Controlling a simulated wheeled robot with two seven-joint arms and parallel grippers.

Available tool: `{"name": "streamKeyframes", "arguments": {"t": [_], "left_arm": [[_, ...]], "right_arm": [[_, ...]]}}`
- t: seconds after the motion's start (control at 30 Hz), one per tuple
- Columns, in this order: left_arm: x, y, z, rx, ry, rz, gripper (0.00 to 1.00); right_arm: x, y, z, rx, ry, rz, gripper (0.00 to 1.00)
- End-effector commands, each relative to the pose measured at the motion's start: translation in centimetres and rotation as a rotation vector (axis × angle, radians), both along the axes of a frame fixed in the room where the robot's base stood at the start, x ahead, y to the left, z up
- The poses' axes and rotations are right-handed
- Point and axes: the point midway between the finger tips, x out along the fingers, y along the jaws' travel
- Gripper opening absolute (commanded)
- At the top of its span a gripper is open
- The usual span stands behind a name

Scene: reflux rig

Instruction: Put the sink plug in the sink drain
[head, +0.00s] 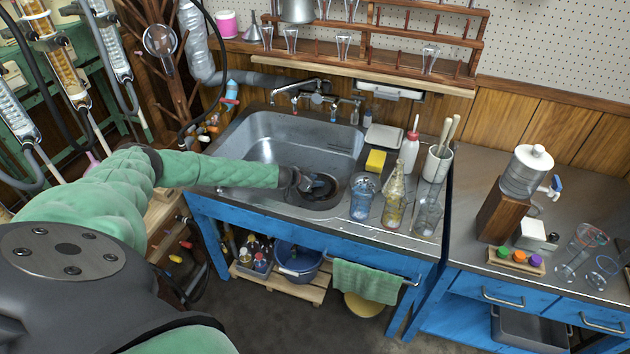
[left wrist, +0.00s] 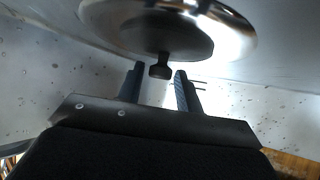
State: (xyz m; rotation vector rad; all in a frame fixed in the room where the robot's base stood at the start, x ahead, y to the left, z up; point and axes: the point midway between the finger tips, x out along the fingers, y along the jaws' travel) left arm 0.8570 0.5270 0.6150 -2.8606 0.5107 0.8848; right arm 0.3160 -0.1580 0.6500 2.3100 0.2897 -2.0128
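My left gripper (head: 303,184) reaches down into the metal sink (head: 262,128), low at its front right side. In the left wrist view the gripper (left wrist: 159,74) is open, with its two dark fingers apart. A shiny round metal disc with a dark knob, which looks like the sink plug (left wrist: 165,25), is just beyond the fingertips. Its knob sits between the tips, with a gap visible on each side. In the head view a dark round area lies beside the gripper; I cannot tell plug from drain there. My right gripper is not in view.
A faucet (head: 316,101) stands behind the sink. To its right are a yellow sponge (head: 376,161), a white bottle (head: 409,152), a blue glass (head: 362,198) and other glassware close to the rim. The sink walls surround my gripper.

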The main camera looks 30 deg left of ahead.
Motion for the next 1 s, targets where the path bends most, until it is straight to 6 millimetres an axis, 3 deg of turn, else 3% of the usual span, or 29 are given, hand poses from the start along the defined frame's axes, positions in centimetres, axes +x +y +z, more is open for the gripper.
{"name": "streamKeyframes", "arguments": {"t": [0.47, 0.67, 1.0], "left_arm": [[-0.3, 0.2, 0.5, 0.0, 0.0, 0.0, 0.46], [-2.3, 1.0, 1.8, 0.001, 0.001, 0.001, 0.46], [-6.3, 2.4, 4.8, 0.001, 0.001, 0.001, 0.46]], "right_arm": [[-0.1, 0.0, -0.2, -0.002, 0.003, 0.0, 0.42], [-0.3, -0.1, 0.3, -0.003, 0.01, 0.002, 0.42], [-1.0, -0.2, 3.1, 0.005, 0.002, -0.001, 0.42]]}}
